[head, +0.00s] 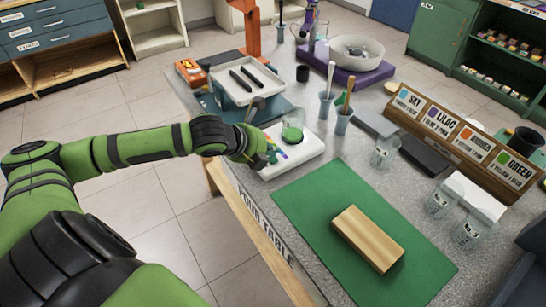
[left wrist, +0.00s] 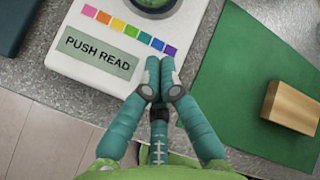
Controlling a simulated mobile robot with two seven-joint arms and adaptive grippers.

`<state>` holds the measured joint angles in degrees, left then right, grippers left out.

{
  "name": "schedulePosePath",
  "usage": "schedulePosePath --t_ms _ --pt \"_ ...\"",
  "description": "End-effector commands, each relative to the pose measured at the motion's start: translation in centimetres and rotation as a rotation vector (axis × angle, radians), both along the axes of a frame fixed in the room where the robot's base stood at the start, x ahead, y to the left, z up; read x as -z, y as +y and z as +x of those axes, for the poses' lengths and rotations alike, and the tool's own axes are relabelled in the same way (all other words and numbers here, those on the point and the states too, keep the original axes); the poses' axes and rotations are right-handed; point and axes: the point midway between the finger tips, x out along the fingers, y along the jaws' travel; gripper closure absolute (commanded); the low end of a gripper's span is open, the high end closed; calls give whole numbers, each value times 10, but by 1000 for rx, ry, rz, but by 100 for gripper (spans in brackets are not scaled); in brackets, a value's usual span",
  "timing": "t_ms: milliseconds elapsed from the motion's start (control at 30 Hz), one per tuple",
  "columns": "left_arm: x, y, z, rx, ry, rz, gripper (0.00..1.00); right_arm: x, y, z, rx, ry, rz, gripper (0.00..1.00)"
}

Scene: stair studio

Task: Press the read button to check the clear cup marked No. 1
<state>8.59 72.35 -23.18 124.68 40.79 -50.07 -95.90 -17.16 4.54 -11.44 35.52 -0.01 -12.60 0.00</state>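The white reader (head: 299,158) stands on the grey table, with a row of coloured squares on top. Its green PUSH READ panel (left wrist: 102,47) shows in the left wrist view, left of my fingers and uncovered. A clear cup with green contents (head: 292,133) sits on the reader; its lower part also shows in the left wrist view (left wrist: 154,6). I cannot read a number on it. My left gripper (head: 268,157) is over the reader's near edge. In the left wrist view its fingertips (left wrist: 160,78) are together and empty, beside the colour squares. My right gripper is not in view.
A green mat (head: 310,215) with a wooden block (head: 368,238) lies right of the reader. Clear cups (head: 384,152) stand farther right, before a colour-label rack (head: 450,135). Holders with sticks (head: 343,120) and a tray stand (head: 245,85) are behind the reader.

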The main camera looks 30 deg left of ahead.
Motion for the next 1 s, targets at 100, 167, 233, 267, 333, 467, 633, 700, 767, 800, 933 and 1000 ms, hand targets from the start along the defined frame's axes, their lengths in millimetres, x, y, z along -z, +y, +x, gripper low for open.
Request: schedulePosePath --t_ms 100,167,233,267,333,467,633,700,767,800,933,1000 --pt "2 0 0 1 -1 -1 100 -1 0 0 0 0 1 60" --pt "2 0 0 1 -1 -1 100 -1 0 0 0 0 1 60" --pt "3 0 0 1 -1 -1 100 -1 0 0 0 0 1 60" --pt "3 0 0 1 -1 -1 100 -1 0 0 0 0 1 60" --pt "3 0 0 1 -1 -1 100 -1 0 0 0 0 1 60" --pt "3 0 0 1 -1 -1 100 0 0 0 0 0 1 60" --pt "5 0 0 1 -1 -1 100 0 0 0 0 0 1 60" --pt "6 0 0 1 -1 -1 100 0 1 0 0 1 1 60" --pt "7 0 0 0 0 0 100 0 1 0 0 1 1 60" --pt "7 0 0 0 0 0 100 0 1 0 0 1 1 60" --pt "9 0 0 0 1 -1 100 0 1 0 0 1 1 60" --pt "10 0 0 0 1 -1 100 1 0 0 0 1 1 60"
